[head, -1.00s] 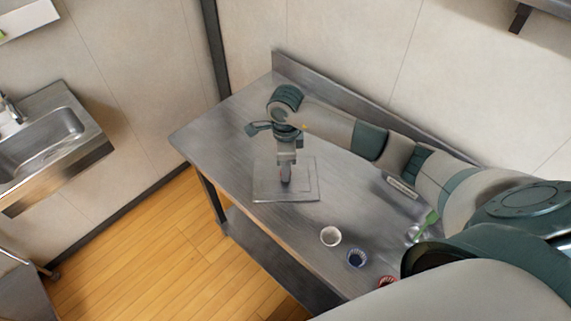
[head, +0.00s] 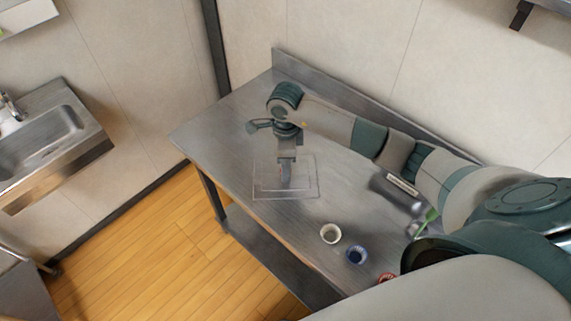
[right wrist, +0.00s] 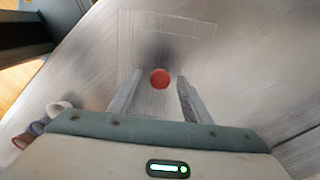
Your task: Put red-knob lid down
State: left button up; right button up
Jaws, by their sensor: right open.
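The lid (right wrist: 193,62) is a flat, see-through square panel with a red knob (right wrist: 160,79) on top. It lies low over the steel table, and I cannot tell exactly what is under it. In the head view the lid (head: 308,192) shows as thin square outlines below my right gripper (head: 286,184). In the right wrist view my right gripper (right wrist: 160,92) is open, with one finger on each side of the knob and a gap to each. The knob is mostly hidden behind the gripper in the head view. My left gripper is not in view.
A white cup (head: 330,234), a blue cup (head: 356,254) and a red cup (head: 387,279) stand along the table's front edge. A grey container (head: 402,185) and something green (head: 428,219) are partly behind my right arm. The table's left end (head: 215,130) is clear.

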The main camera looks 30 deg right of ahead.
jog(key=shift+r+b, duration=0.35)
jog(key=shift+b, duration=0.05)
notch_tip(320, 180, up, 11)
jog(key=b, duration=0.3)
jog(key=shift+r+b, duration=0.2)
jog(key=shift+b, duration=0.1)
